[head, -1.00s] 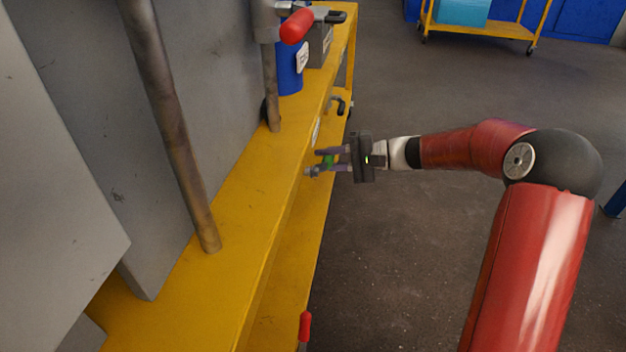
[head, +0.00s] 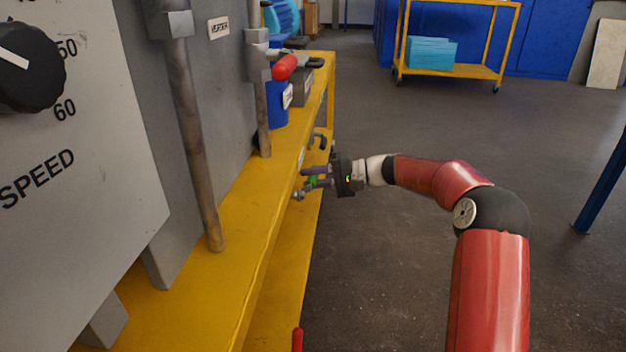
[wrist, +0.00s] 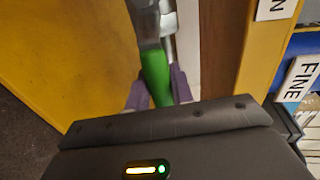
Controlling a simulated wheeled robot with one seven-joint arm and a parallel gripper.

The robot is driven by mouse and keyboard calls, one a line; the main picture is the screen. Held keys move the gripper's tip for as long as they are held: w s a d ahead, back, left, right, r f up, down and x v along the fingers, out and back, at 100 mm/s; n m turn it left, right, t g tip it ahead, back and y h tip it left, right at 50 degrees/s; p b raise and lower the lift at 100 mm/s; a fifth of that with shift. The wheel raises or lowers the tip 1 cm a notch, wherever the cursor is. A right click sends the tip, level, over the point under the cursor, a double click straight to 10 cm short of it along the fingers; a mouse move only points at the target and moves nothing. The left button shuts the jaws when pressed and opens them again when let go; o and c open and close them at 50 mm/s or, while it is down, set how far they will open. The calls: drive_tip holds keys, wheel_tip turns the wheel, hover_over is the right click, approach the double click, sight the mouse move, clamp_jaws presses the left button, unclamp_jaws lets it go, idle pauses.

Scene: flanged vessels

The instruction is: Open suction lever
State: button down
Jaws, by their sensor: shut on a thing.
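A lever with a green handle (wrist: 156,76) and a grey metal body (wrist: 143,18) runs down from the top of the wrist view. My gripper (wrist: 152,92) is shut on the green handle, with its purple fingers on both sides. In the head view my gripper (head: 309,178) is beside the front edge of the yellow bench, with a bit of the green handle (head: 313,182) between its fingers. A red-handled lever (head: 285,67) sits on a pipe farther back. No readable label names the suction lever.
The yellow bench (head: 240,230) carries grey panels, upright pipes (head: 190,125), a blue container (head: 277,105) and a grey box (head: 300,88). Another red handle (head: 297,340) shows at the bottom edge. Open floor lies right of the bench, with a yellow cart (head: 475,70) farther back.

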drive_tip(key=c, duration=1.3)
unclamp_jaws()
drive_tip(key=shift+o, duration=0.2)
drive_tip(key=v, duration=0.7)
drive_tip(key=shift+d+r+p, duration=0.15)
drive_tip(key=shift+d+p, duration=0.25)
drive_tip(key=shift+p, duration=0.05)
